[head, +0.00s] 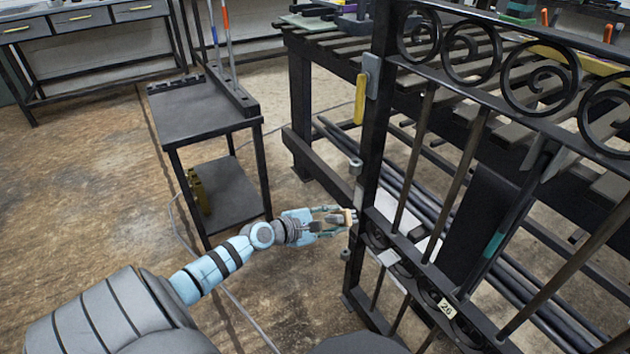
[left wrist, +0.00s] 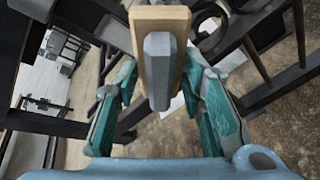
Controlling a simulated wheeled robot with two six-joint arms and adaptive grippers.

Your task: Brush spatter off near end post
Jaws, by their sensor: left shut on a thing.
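The scroll gate's near end post (head: 372,140) is a black upright bar in the middle of the head view. A pale grey patch (head: 357,195) shows low on its face; I cannot tell whether it is spatter. My left gripper (head: 330,222) is beside the post's lower part, shut on a brush (head: 349,217). In the left wrist view, the brush has a tan wooden block (left wrist: 147,35) and a grey grip (left wrist: 158,75) between the teal fingers. Its bristles are hidden there. The brush end is close to the post; contact cannot be told. My right gripper is out of view.
A yellow-handled fitting (head: 360,98) and a small grey lug (head: 355,166) stick out from the post. Gate bars and scrolls (head: 460,55) extend right, before a slatted bench (head: 330,45). A dark cart (head: 205,115) stands left. Open floor (head: 100,190) lies further left.

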